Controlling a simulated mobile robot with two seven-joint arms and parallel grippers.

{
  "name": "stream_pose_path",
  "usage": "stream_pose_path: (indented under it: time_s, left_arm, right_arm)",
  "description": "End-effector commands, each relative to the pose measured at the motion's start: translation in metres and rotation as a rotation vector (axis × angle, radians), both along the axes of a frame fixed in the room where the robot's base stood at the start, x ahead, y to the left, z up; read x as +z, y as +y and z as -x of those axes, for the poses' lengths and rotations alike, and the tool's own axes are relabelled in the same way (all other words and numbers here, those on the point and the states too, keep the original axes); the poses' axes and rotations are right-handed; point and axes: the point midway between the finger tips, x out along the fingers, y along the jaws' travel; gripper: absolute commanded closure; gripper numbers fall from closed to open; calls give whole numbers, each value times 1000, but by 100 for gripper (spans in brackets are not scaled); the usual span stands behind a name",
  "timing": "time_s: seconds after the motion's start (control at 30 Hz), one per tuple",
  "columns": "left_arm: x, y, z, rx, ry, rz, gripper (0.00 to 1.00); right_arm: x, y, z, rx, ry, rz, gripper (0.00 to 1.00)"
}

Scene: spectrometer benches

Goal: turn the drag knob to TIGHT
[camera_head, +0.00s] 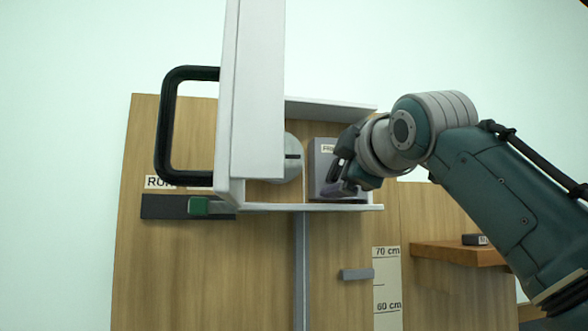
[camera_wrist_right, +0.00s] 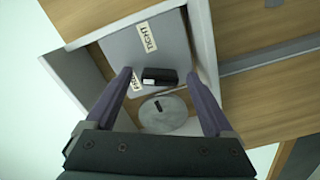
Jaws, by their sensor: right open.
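The drag knob (camera_wrist_right: 160,76) is a small black block on a grey panel (camera_wrist_right: 165,48) inside a white open-fronted housing. Its TIGHT label (camera_wrist_right: 146,38) is above it in the right wrist view, and a partly covered FREE label (camera_wrist_right: 133,85) is to its left. My right gripper (camera_wrist_right: 158,78) is open, with one finger on each side of the knob. I cannot tell whether the fingers touch it. In the head view, my right gripper (camera_head: 346,172) reaches the grey panel (camera_head: 322,163) from the right and hides the knob. My left gripper is not in view.
A white door (camera_head: 255,90) with a black handle (camera_head: 163,125) stands in front of the housing's left part. A slotted grey disc (camera_head: 293,160) sits beside the panel. A green piece (camera_head: 210,206) is below the door; a wooden shelf (camera_head: 455,253) is at right.

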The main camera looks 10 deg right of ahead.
Motion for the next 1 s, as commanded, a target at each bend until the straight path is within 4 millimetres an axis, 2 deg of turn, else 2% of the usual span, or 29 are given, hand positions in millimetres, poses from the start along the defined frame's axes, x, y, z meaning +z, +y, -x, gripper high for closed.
stream_pose_path:
  time_s: [0.17, 0.9, 1.0]
  left_arm:
    - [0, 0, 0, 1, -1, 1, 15]
    - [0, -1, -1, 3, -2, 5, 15]
    - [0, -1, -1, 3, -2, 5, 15]
  right_arm:
    - [0, 0, 0, 0, 0, 0, 14]
    - [0, 0, 0, 0, 0, 0, 97]
    - [0, 0, 0, 0, -1, -1, 98]
